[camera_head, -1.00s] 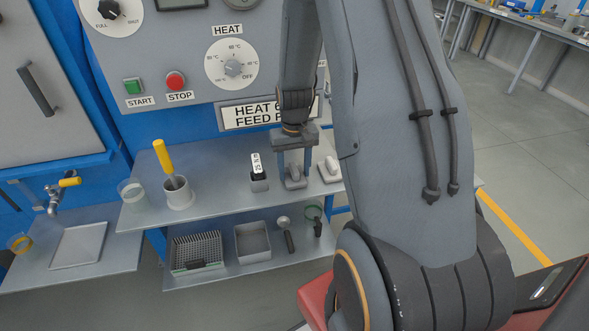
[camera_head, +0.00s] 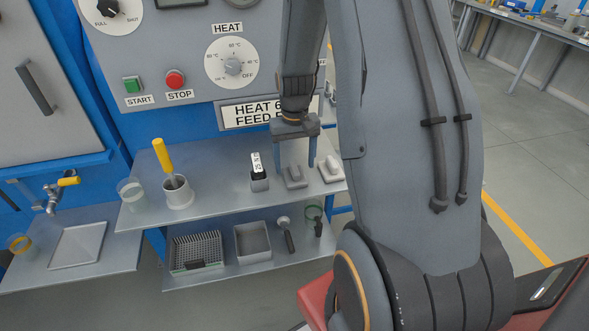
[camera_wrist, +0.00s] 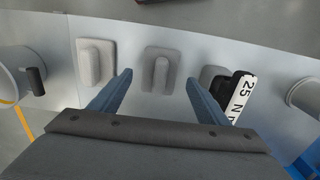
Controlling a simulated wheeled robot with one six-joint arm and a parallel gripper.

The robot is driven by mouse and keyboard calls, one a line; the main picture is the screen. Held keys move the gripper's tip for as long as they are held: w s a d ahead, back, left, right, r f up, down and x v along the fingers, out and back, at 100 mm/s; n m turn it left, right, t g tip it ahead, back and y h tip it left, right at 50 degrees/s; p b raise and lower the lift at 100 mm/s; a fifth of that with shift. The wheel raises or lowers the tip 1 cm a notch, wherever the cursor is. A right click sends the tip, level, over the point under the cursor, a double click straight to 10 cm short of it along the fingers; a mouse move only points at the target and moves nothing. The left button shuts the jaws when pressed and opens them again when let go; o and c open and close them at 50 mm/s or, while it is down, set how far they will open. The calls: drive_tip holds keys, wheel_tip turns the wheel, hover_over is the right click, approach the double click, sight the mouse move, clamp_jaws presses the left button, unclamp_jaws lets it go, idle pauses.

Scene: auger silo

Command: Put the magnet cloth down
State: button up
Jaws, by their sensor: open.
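A grey pad with a raised ridge, which I take to be the magnet cloth (camera_head: 295,177), lies flat on the upper steel shelf. It also shows in the wrist view (camera_wrist: 161,70), at the top middle. My gripper (camera_head: 295,162) points down over it, fingers spread and empty. In the wrist view the fingertips (camera_wrist: 159,78) stand apart on either side of the pad, with clear gaps to its ridge. A similar pale pad (camera_head: 331,171) lies just to the right on the same shelf; it shows on the left in the wrist view (camera_wrist: 96,63).
A black-and-white "25 N" piece (camera_head: 257,166) stands in a small grey holder close left of the pad. Further left are a cup with a yellow-handled tool (camera_head: 177,193) and a clear dish (camera_head: 131,191). The lower shelf holds a rack (camera_head: 196,252) and a tray (camera_head: 253,243).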

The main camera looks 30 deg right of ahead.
sight(294, 168)
wheel_tip(294, 168, up, 9)
drive_tip(key=b, duration=0.1)
drive_tip(key=s+a+n, duration=0.3)
drive_tip(key=s+a, duration=1.2)
drive_tip(key=shift+r+t, duration=0.15)
drive_tip(key=shift+t, duration=0.15)
drive_tip(key=shift+d, duration=0.15)
